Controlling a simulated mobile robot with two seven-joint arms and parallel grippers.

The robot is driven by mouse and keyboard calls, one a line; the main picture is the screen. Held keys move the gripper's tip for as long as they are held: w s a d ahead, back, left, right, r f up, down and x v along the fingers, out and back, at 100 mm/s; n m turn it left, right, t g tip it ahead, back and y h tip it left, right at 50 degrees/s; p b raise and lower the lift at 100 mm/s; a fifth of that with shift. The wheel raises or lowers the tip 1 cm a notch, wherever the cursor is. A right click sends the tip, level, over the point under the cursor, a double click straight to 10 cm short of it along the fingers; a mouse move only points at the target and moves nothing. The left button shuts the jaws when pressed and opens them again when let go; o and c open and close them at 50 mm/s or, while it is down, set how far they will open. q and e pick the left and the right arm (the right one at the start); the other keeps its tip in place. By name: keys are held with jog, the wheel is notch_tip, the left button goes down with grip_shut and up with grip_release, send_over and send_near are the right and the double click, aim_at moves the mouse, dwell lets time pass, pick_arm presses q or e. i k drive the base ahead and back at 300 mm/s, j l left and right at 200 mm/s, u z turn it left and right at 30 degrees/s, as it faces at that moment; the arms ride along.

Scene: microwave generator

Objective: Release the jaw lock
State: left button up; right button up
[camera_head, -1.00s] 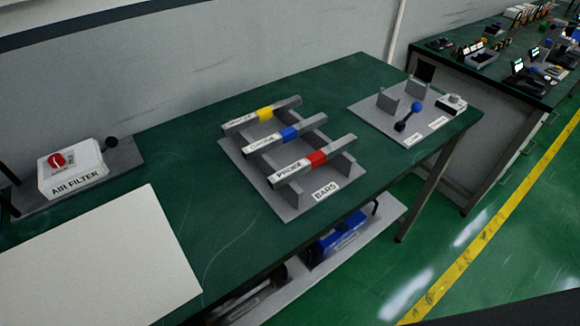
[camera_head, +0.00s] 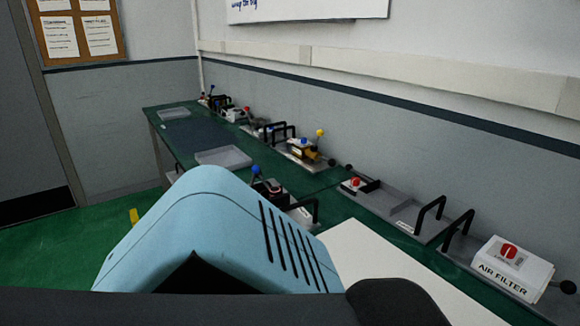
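I cannot pick out the jaw lock for certain. A lever with a blue ball knob (camera_head: 256,170) stands on the bench, its base largely hidden by close-up parts in the foreground. Farther back, a fixture with a yellow ball-knob lever (camera_head: 320,133) stands against the wall side, with a smaller blue knob (camera_head: 304,141) beside it. These are too small to tell which is a lock. Neither of my grippers is in view.
The long green bench (camera_head: 198,140) runs along the wall. A white box marked AIR FILTER (camera_head: 510,268) stands at the right, near black handles (camera_head: 430,213). A pale flat board (camera_head: 390,270) lies in front. A grey tray (camera_head: 222,157) lies farther back. Green floor is free at left.

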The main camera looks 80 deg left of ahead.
aim_at(255, 169)
jog(key=l+u, duration=0.1)
jog(key=u, duration=2.65)
jog(key=i+j+z, duration=0.1)
jog(key=z, duration=0.35)
jog(key=j+z, duration=0.15)
jog(key=z, duration=0.25)
jog(key=i+j+z, duration=0.1)
jog(key=j+z, duration=0.2)
jog(key=j, duration=0.15)
jog(key=i+j+z, duration=0.1)
jog(key=j+z, duration=0.15)
jog(key=j, duration=0.2)
jog(key=j+z, duration=0.2)
jog(key=j, duration=1.8)
